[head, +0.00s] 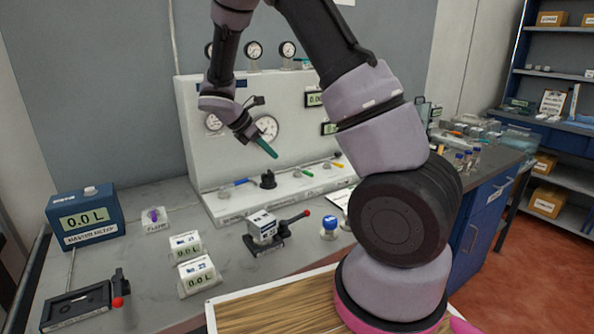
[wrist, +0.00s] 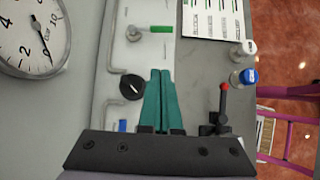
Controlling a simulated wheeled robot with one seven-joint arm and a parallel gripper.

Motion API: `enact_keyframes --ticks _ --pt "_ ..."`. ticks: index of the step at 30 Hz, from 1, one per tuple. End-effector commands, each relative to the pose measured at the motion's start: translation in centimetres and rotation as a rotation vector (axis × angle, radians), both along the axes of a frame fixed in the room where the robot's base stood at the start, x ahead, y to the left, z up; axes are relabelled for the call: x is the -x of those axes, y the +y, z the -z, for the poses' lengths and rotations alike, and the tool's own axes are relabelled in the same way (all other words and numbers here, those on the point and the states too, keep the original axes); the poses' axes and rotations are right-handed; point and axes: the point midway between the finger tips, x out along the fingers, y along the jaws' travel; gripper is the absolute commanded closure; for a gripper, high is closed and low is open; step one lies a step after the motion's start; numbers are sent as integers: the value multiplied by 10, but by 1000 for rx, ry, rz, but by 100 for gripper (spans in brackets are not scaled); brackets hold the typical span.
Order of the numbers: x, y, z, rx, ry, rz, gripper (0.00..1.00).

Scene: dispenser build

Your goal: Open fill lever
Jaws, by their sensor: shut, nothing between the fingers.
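I cannot read which lever is the fill lever. On the base of the white panel (head: 225,208) are small levers: a blue-handled one (head: 237,183), a green-handled one (head: 302,173) and a yellow-handled one (head: 336,165). A black knob (head: 267,180) stands between blue and green. A separate lever with a red ball end (head: 294,217) extends from a small device on the bench. My gripper (head: 274,155), with teal fingers, is shut and empty above the panel base. In the wrist view its fingertips (wrist: 160,72) appear beside the black knob (wrist: 131,88), with the green handle (wrist: 160,29) beyond.
A blue box reading 0.0 L (head: 86,217) stands at the left. Small white display blocks (head: 196,275) and a black device with a red knob (head: 80,303) are at the front left. A blue-capped bottle (head: 329,226) stands near the front edge. Gauges line the panel.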

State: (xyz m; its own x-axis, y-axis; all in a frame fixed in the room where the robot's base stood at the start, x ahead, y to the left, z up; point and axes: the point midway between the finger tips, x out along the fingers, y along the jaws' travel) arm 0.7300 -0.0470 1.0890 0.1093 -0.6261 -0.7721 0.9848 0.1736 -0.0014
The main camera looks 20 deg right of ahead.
Motion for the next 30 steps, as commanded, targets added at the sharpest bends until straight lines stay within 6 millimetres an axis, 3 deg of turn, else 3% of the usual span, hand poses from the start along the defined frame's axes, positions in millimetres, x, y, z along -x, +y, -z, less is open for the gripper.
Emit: enact_keyframes --ticks 8,20,24,30 --pt "-1 -13 15 2 3 4 100" --pt "-10 -65 79 0 2 3 100" --pt "-14 -86 82 0 0 5 100" --pt "-17 -100 85 -1 -1 3 100"
